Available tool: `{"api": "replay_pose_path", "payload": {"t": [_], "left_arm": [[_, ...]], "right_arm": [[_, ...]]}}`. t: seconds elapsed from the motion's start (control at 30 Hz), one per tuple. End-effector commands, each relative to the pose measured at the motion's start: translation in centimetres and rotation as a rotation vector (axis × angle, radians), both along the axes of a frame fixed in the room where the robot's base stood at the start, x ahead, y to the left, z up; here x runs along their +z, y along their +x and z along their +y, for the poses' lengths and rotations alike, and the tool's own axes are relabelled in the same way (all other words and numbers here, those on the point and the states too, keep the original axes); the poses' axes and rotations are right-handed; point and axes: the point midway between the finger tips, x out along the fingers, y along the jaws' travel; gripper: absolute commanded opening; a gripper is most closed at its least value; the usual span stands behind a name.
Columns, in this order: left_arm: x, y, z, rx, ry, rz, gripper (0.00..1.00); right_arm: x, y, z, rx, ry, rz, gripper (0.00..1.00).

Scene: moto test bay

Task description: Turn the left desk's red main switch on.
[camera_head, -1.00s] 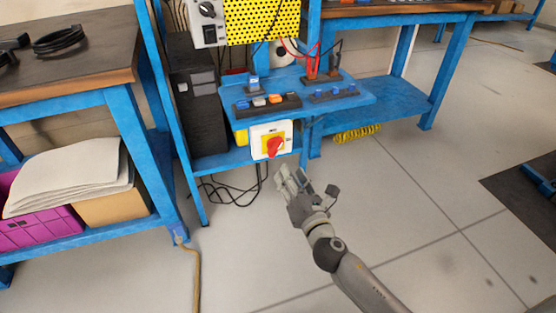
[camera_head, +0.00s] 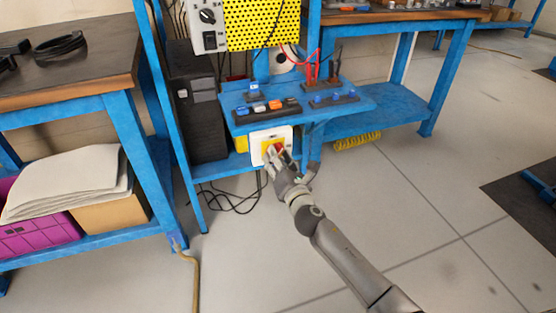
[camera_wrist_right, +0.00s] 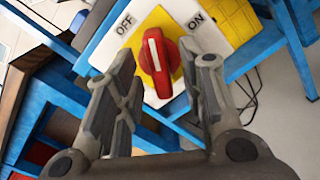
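The red main switch (camera_wrist_right: 159,60) is a rotary knob with a white line on a yellow square (camera_wrist_right: 135,42). Its white plate is marked OFF at the upper left and ON at the upper right in the right wrist view. The knob's white line points toward neither word clearly. My right gripper (camera_wrist_right: 160,88) is open, one finger on each side of the knob's lower part, with no clear contact. In the head view the right gripper (camera_head: 274,160) partly covers the switch plate (camera_head: 257,146) under the blue shelf. My left gripper is not in view.
A blue shelf (camera_head: 355,100) with a row of buttons (camera_head: 266,109) and red leads sits just above the switch. A black computer tower (camera_head: 203,125) stands to its left. Black cables (camera_head: 228,195) hang below.

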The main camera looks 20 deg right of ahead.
Motion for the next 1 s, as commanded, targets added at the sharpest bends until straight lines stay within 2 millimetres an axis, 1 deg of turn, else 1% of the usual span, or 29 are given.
{"api": "replay_pose_path", "payload": {"t": [0.07,0.3,0.37,0.57,0.73,0.87,1.0], "left_arm": [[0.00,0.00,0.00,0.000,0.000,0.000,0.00],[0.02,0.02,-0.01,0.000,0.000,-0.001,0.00],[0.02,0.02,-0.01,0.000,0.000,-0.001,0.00],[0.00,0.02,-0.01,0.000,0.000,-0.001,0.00],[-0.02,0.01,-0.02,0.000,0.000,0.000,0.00],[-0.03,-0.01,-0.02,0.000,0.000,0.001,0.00],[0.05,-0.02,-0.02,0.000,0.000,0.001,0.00]], "right_arm": [[-0.01,-0.02,0.00,0.000,0.000,0.000,0.37],[-0.01,-0.03,0.00,0.000,0.001,0.000,0.06],[-0.01,-0.04,0.00,0.000,0.001,0.000,0.00],[-0.02,-0.04,0.00,-0.001,0.006,0.001,0.00],[-0.04,-0.05,0.03,0.000,0.043,0.001,0.00],[-0.05,-0.06,0.09,0.001,0.108,0.005,0.00],[-0.04,-0.06,0.03,-0.002,0.212,0.008,0.00]]}}
